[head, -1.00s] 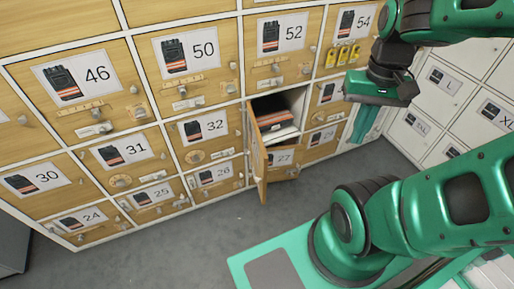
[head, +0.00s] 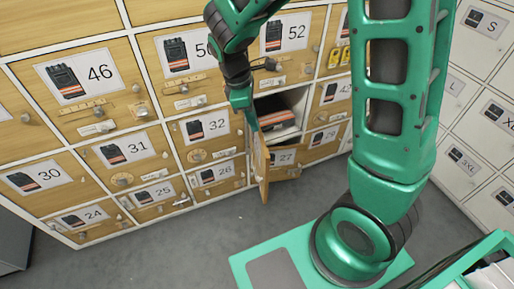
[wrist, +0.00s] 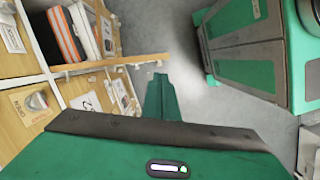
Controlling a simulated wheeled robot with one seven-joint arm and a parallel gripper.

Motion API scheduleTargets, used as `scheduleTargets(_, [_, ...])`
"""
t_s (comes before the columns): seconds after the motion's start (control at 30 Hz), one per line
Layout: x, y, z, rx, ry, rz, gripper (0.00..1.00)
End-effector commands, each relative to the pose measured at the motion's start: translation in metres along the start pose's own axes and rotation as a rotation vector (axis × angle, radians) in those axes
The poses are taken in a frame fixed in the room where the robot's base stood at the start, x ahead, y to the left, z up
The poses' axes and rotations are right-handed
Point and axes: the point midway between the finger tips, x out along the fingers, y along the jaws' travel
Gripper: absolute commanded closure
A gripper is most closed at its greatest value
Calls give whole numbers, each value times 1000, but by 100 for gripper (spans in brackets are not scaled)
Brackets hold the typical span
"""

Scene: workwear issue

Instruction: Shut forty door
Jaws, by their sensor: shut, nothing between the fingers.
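The open door (head: 261,168) stands swung out from its compartment, hinged on the left and seen nearly edge-on; its number does not show. Its compartment (head: 296,101), right of locker 32, holds dark folded clothing (head: 275,114) with orange stripes. In the wrist view the door (wrist: 120,61) shows as a narrow wooden strip sticking out from the lockers, with striped clothing (wrist: 65,35) beyond. My gripper (head: 252,126) is shut and empty, pointing down by the door's upper edge; it also shows in the wrist view (wrist: 159,78). I cannot tell whether it touches the door.
Shut wooden lockers surround the opening, with knobs and latches sticking out, such as locker 32 (head: 205,127) and locker 46 (head: 80,85). White lockers (head: 468,150) stand at the right. Grey floor (head: 150,255) is clear in front.

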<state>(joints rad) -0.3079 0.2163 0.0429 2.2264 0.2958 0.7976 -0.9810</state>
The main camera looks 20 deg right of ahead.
Motion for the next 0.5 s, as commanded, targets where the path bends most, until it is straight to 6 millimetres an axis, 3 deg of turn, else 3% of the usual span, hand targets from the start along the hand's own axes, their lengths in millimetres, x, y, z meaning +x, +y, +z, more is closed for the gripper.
scheduleTargets(0.03, [6,-3,-18,-72,-6,2,100])
scheduleTargets(0.1, [12,-5,-35,-149,-8,8,100])
scheduleTargets(0.2, [17,-8,-50,-216,-12,11,100])
scheduleTargets(0.37, [26,-8,-56,-246,-13,13,100])
scheduleTargets(0.5, [45,-8,-53,-243,-15,10,100])
